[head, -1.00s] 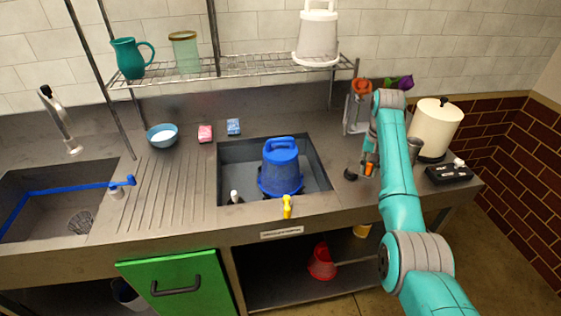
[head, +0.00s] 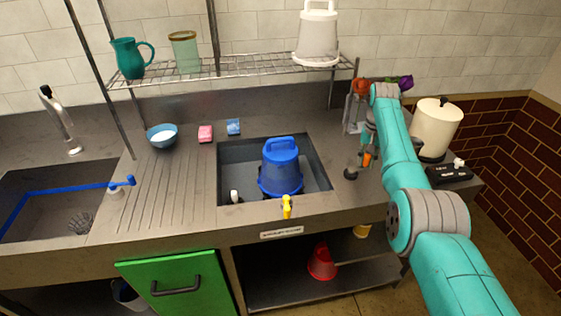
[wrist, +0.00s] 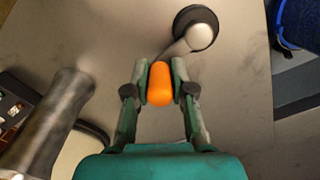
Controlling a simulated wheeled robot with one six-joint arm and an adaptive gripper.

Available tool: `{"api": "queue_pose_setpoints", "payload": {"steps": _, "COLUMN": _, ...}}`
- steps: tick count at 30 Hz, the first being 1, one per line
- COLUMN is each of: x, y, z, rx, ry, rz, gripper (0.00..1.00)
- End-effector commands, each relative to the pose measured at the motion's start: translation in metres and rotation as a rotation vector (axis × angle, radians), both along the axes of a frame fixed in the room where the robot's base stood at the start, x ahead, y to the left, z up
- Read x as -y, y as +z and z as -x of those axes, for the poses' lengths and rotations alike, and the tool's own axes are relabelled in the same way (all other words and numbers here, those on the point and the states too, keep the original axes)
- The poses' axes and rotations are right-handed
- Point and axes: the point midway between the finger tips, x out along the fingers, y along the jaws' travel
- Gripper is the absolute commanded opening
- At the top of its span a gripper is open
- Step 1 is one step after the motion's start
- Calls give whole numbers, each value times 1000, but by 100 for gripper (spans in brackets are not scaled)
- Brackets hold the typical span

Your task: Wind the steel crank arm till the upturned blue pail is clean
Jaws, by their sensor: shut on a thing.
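The blue pail (head: 281,168) stands upside down in the grey sink basin, its handle on top; I cannot make out any dirt on it. Part of it shows at the upper right of the wrist view (wrist: 300,22). The crank sits on the counter right of the basin: a dark round hub (wrist: 195,28), a short steel crank arm (wrist: 171,50) and an orange knob (wrist: 160,84). My gripper (wrist: 160,78) is shut on the orange knob, one finger on each side. In the head view the knob (head: 367,160) is partly hidden by my gripper.
A yellow tap (head: 287,207) is at the basin's front edge. A steel holder with flowers (head: 355,112) stands behind my gripper. A cream canister (head: 435,130) and black control box (head: 449,174) are to the right. A white pail (head: 317,38) stands on the wire shelf.

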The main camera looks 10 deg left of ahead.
Motion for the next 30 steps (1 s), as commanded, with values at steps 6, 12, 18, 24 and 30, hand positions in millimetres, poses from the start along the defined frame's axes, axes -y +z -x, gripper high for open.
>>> {"api": "queue_pose_setpoints", "payload": {"steps": 6, "x": -24, "y": -1, "z": 2, "rx": -3, "ry": 7, "rz": -5, "gripper": 0}}
{"api": "queue_pose_setpoints", "payload": {"steps": 12, "x": -41, "y": 0, "z": 2, "rx": -3, "ry": 5, "rz": -4, "gripper": 0}}
{"api": "queue_pose_setpoints", "payload": {"steps": 18, "x": -57, "y": 0, "z": 2, "rx": -2, "ry": 5, "rz": -4, "gripper": 0}}
{"api": "queue_pose_setpoints", "payload": {"steps": 24, "x": -74, "y": 0, "z": 3, "rx": -1, "ry": 4, "rz": -3, "gripper": 0}}
{"api": "queue_pose_setpoints", "payload": {"steps": 30, "x": -88, "y": 0, "z": 3, "rx": -3, "ry": 4, "rz": -3, "gripper": 0}}
